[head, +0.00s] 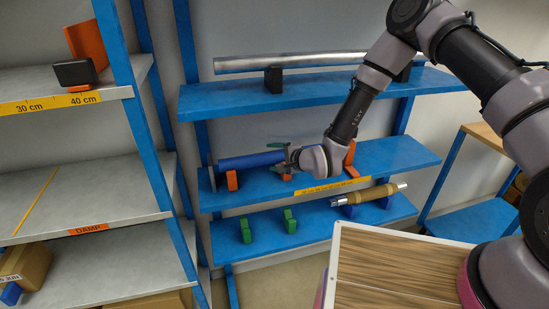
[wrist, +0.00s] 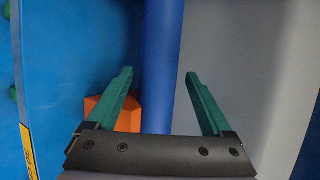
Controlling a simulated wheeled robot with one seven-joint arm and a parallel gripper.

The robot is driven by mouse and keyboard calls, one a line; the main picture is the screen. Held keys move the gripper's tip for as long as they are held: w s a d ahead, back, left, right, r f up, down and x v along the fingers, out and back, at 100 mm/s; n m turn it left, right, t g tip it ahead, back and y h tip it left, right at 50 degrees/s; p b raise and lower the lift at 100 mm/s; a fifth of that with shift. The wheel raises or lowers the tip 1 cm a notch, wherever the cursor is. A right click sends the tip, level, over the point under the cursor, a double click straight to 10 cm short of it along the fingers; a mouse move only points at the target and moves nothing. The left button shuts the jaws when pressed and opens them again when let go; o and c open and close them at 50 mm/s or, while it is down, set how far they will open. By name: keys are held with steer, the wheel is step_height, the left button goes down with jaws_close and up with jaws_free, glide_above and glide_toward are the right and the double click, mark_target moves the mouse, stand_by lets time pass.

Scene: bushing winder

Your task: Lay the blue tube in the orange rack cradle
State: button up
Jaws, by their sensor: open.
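The blue tube (head: 248,161) lies level along the middle blue shelf, at or just above an orange cradle block (head: 232,181) near its left part. I cannot tell whether every support bears it; my gripper hides its right part. Another orange piece (head: 350,153) shows behind my wrist. My gripper (head: 279,158) is at the tube with its green fingers apart. In the wrist view, the tube (wrist: 161,50) runs between the open fingers (wrist: 160,76), with a small gap on each side. An orange block (wrist: 99,108) shows beside the tube, partly behind the left finger.
The upper shelf holds a long silver tube (head: 300,61) on dark blocks. The lower shelf has green cradles (head: 245,230) and a tan roll (head: 364,195) on blue blocks. A grey shelf unit (head: 70,195) stands left. A wood-topped tray (head: 400,268) is at front right.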

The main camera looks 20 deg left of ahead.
steer(key=shift+r, duration=0.35)
steer(key=v, duration=1.2)
steer(key=shift+s+d, duration=0.1)
steer(key=shift+d, duration=0.1)
